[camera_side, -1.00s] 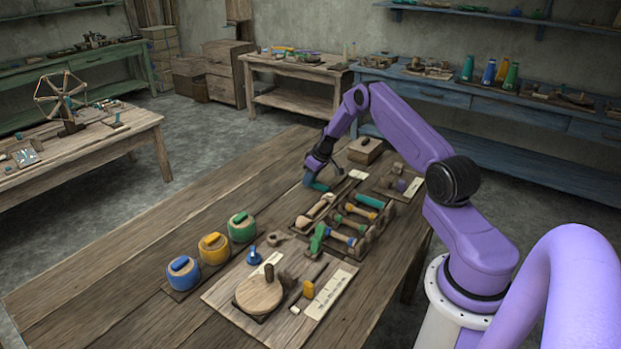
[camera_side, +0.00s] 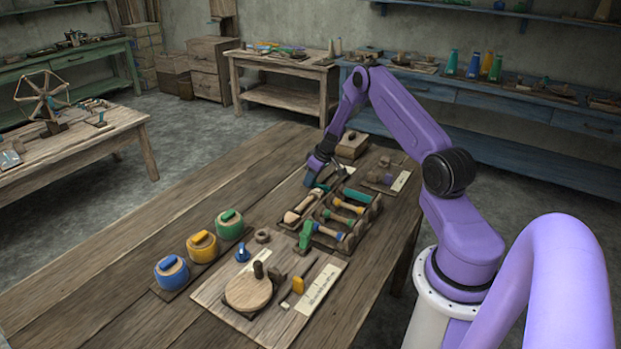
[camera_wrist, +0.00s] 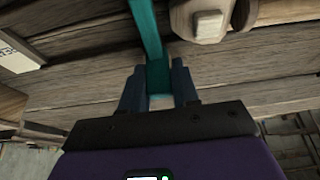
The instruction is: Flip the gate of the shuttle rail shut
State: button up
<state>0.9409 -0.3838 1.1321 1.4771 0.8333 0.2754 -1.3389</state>
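The gate of the shuttle rail appears to be the teal bar (camera_side: 322,187) at the far end of the wooden rack on the bench. In the wrist view the teal bar (camera_wrist: 155,74) runs down from the top edge and ends between my fingers. My gripper (camera_side: 317,178) is low over the bench at this bar. In the wrist view the two dark blue fingers of my gripper (camera_wrist: 159,88) stand on either side of the bar, with little or no gap.
The rack (camera_side: 350,238) holds several bobbins and a green-ended piece (camera_side: 305,237). A wooden block (camera_side: 352,145) stands behind my gripper. Blue, yellow and green pots (camera_side: 229,224) stand to the front left.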

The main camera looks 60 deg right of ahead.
aim_at(330, 188)
jog(key=o, duration=0.3)
jog(key=shift+s, duration=0.35)
jog(key=shift+o, duration=0.2)
jog(key=shift+w, duration=0.1)
jog(key=shift+r, duration=0.1)
jog(key=v, duration=1.7)
jog(key=shift+r, duration=0.15)
